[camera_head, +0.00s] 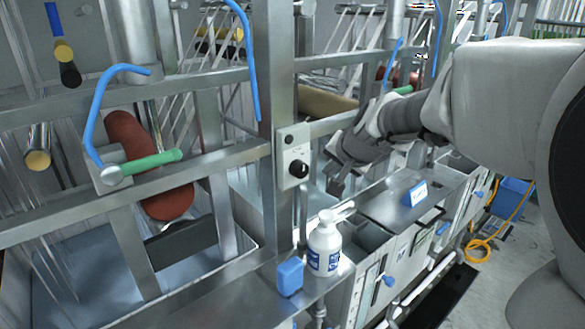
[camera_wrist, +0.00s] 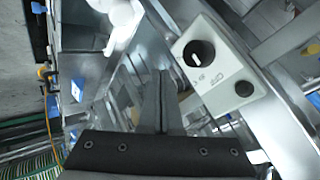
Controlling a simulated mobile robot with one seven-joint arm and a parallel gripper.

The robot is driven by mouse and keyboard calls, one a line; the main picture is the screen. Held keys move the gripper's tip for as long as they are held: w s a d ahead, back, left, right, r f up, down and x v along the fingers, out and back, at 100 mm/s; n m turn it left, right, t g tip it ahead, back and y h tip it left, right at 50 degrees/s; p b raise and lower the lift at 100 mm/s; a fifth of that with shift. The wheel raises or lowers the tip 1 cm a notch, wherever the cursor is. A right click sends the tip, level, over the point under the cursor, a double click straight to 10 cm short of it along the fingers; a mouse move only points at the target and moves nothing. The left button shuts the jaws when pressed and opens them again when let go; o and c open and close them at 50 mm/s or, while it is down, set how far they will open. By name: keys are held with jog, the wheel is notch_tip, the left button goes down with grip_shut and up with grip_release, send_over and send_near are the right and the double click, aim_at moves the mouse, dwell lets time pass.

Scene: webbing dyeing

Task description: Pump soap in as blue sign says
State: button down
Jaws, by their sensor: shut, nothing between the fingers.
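A white soap pump bottle (camera_head: 324,254) with a blue label stands upright on the metal ledge, its nozzle pointing right. Its white top shows at the upper edge of the wrist view (camera_wrist: 120,18). A small blue and white sign (camera_head: 416,194) stands on the metal lid to the right; its writing is too small to read. It seems to be the blue patch at left in the wrist view (camera_wrist: 78,90). My gripper (camera_head: 338,187) is shut and empty, above and behind the bottle, apart from it. Its fingers also show in the wrist view (camera_wrist: 161,78).
A control box (camera_head: 294,157) with a black knob is on the post left of my gripper. A blue block (camera_head: 290,276) sits beside the bottle. An open dark trough (camera_head: 365,238) lies between bottle and sign.

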aim_at(325, 213)
jog(key=shift+f, duration=0.1)
notch_tip(325, 213, down, 9)
jog(key=b, duration=0.7)
jog(key=shift+r, duration=0.2)
dwell(1.8)
jog(key=shift+f+b, duration=0.45)
jog(key=shift+b, duration=0.2)
jog(key=shift+f+b, duration=0.95)
jog(key=shift+f, duration=0.05)
dwell(0.6)
jog(key=shift+r, duration=0.15)
jog(key=shift+r+p, duration=1.05)
jog(key=shift+r, duration=0.25)
jog(key=shift+r, duration=0.1)
jog(key=shift+r+p, duration=1.9)
jog(key=shift+r, duration=0.5)
